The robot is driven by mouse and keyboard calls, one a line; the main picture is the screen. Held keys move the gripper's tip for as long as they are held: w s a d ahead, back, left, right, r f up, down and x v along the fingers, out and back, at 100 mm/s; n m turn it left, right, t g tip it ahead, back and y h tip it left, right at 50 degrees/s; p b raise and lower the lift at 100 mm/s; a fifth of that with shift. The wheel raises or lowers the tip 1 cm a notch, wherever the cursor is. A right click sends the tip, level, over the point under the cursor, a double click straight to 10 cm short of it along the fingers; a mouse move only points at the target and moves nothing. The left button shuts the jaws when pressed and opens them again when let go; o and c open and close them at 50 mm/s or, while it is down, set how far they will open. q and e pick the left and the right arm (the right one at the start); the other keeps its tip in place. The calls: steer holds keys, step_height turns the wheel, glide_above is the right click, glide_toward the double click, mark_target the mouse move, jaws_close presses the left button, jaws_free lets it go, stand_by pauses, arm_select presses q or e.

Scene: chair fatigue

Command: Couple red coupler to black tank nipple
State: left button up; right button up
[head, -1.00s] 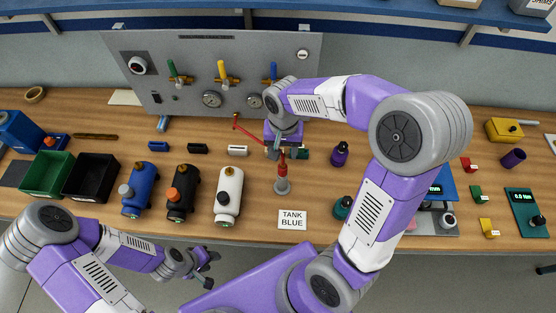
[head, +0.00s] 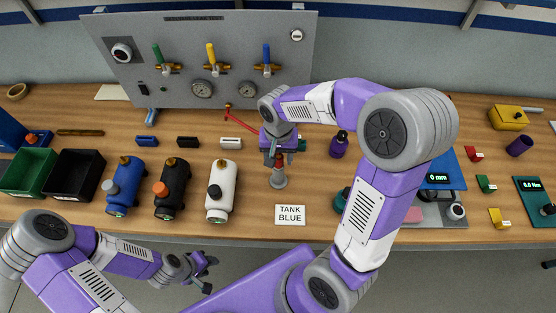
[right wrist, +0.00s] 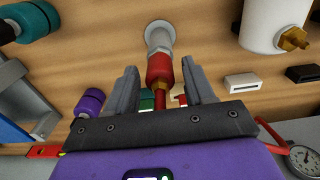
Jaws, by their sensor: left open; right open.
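The red coupler (right wrist: 160,68) stands on a grey post (right wrist: 160,38) in the right wrist view; it shows partly behind my gripper in the head view (head: 279,158). My right gripper (right wrist: 160,88) is open, with one finger on each side of the coupler, and I see no clear contact. The black tank (head: 173,200) lies on the bench between the blue and white tanks. My left gripper (head: 205,272) is open and empty in front of the bench.
A blue tank (head: 124,190) and a white tank (head: 222,195) flank the black one. A red hose (head: 242,122) runs from the gauge panel (head: 205,55) toward my right gripper. A purple bottle (head: 338,146) stands right of it. A TANK BLUE card (head: 290,214) lies in front.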

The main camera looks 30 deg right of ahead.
jaws_close()
steer(key=shift+r, duration=0.15)
steer(key=shift+r+p, duration=1.35)
steer(key=shift+r, duration=0.15)
steer(key=shift+r+p, duration=1.65)
steer(key=shift+r, duration=0.4)
steer(key=shift+f, duration=0.1)
